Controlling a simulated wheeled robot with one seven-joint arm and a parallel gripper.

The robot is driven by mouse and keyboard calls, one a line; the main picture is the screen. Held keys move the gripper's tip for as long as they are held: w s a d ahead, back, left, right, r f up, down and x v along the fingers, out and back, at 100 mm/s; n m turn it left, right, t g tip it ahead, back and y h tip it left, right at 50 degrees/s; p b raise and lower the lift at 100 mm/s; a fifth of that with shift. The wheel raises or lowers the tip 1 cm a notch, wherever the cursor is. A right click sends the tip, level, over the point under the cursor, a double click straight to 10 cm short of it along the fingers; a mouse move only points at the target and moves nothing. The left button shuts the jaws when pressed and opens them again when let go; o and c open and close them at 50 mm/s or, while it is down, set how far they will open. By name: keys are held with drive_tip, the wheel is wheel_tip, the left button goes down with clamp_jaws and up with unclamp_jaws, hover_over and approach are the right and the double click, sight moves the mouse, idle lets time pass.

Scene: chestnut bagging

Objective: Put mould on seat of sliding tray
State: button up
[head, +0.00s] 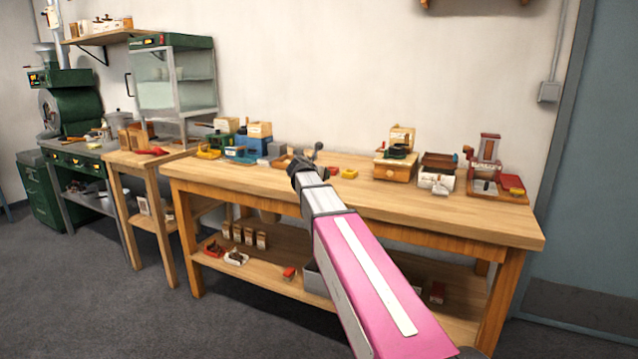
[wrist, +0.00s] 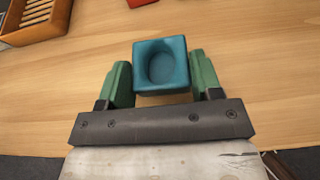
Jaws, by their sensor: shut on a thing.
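My gripper (wrist: 162,78) is shut on a teal square block with a round hollow in its top, which looks like the mould (wrist: 160,82). The block sits upright between the two green fingers, above the wooden bench top. In the head view, my gripper is mostly hidden behind the end of my arm, over the middle of the bench (head: 240,178). I cannot tell for sure which item is the sliding tray. A wooden stand with a drawer-like base (head: 393,168) and a red-topped device on a wooden base (head: 500,194) stand on the right half of the bench.
Coloured boxes (head: 252,143) crowd the bench's back left. A yellow piece (head: 348,173) lies right of my gripper. The bench front is clear.

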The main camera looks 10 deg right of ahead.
drive_tip(key=shift+f, duration=1.6)
drive_tip(key=shift+f, duration=0.1)
drive_tip(key=o, duration=1)
drive_tip(key=shift+c, duration=0.2)
